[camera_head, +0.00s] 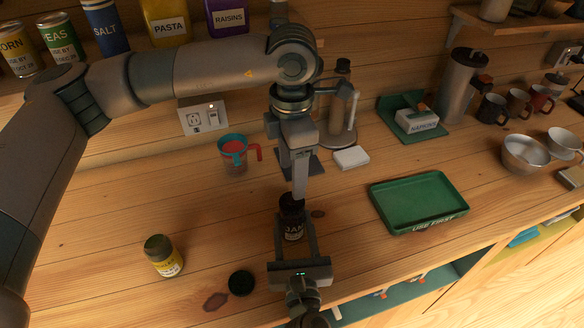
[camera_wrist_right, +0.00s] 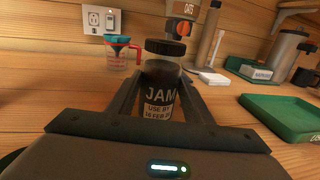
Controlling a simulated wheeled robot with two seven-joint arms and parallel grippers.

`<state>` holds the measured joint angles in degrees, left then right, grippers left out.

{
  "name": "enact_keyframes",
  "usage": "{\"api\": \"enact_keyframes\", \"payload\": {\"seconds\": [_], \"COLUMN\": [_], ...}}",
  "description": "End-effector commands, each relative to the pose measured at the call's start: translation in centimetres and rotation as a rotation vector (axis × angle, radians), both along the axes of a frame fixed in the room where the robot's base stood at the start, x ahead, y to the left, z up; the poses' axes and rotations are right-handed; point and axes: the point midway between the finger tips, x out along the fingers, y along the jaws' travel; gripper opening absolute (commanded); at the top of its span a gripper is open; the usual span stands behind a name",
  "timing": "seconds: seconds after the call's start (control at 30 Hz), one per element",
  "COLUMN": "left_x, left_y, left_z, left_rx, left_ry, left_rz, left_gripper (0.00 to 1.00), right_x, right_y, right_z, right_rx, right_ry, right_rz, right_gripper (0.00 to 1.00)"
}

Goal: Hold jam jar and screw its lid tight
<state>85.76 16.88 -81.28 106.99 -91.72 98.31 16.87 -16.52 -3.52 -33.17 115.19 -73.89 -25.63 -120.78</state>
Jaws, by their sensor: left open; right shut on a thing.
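The jam jar (camera_head: 292,229) stands upright, dark with a "JAM" label. It also shows in the right wrist view (camera_wrist_right: 160,95). A dark brown top, seemingly its lid (camera_wrist_right: 166,47), is on it; I cannot tell how tight it is. My right gripper (camera_head: 294,225) is shut around the jar's body, one finger on each side. My left gripper (camera_head: 299,188) is open and points down, appearing over the jar top in the head view. It does not show in the right wrist view, so its height above the jar is unclear.
A yellow-labelled jar (camera_head: 163,256) and a dark round disc (camera_head: 241,283) are on the counter at left.

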Motion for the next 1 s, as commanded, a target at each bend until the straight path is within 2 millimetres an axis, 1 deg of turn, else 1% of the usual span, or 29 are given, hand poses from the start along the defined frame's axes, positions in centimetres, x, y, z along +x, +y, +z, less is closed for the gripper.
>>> {"api": "enact_keyframes", "payload": {"seconds": [0.4,0.57,0.77,1.0], "left_x": [0.0,0.0,-0.1,-0.1], "left_y": [0.0,0.0,0.0,0.0], "left_z": [0.0,-0.5,-2.4,-5.5], "left_rx": [0.000,0.001,0.000,0.000], "left_ry": [0.000,0.001,0.002,0.002], "left_rz": [0.015,0.015,0.015,0.015], "left_gripper": [0.59,0.59,0.59,0.59], "right_x": [0.0,0.0,0.0,0.0], "right_y": [0.0,0.0,0.0,0.0], "right_z": [0.0,0.0,0.0,0.0], "right_rx": [0.000,0.000,0.000,0.000], "right_ry": [0.000,0.000,0.000,0.000], "right_rz": [0.001,0.001,0.001,0.001], "right_gripper": [0.00,0.00,0.00,0.00]}}
